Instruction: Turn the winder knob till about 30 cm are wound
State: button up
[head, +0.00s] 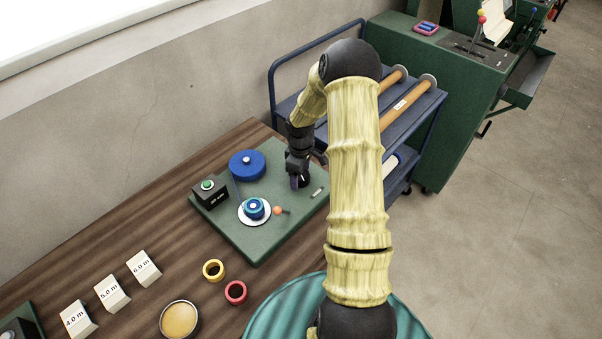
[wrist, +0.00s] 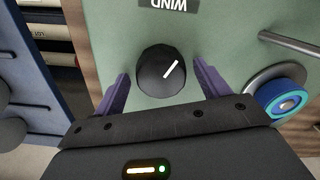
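The black winder knob (wrist: 162,73) with a white pointer line sits on the green board (wrist: 225,35), beside an upside-down "WIND" label (wrist: 168,3). The pointer tilts to the upper right in the wrist view. My gripper (wrist: 161,80) is open, with one purple finger on each side of the knob and visible gaps between. In the head view my gripper (head: 299,183) is low over the board's right part and largely hides the knob. A small blue spool (head: 255,208) sits on a white disc; it also shows in the wrist view (wrist: 285,102). A larger blue reel (head: 247,163) stands behind it.
A black box with a green button (head: 208,187) and an orange-tipped lever (head: 279,210) are on the board. Yellow (head: 213,270) and red (head: 236,292) rings and length-marked blocks (head: 110,293) lie on the wooden table. A blue cart (head: 405,150) stands close behind.

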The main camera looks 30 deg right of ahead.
jog(key=shift+s+r, duration=0.1)
notch_tip(320, 180, up, 17)
jog(key=b, duration=0.1)
dwell(0.7)
jog(key=shift+r, duration=0.1)
jog(key=s+a+r+m+t, duration=0.1)
jog(key=s+a+m, duration=0.6)
jog(key=s+a, duration=0.8)
jog(key=s+t, duration=0.1)
jog(key=s, duration=0.2)
jog(key=shift+s+a+m+t, duration=0.25)
jog(key=shift+s+m+t, duration=0.05)
jog(key=shift+s+m, duration=0.1)
jog(key=shift+r, duration=0.1)
dwell(1.0)
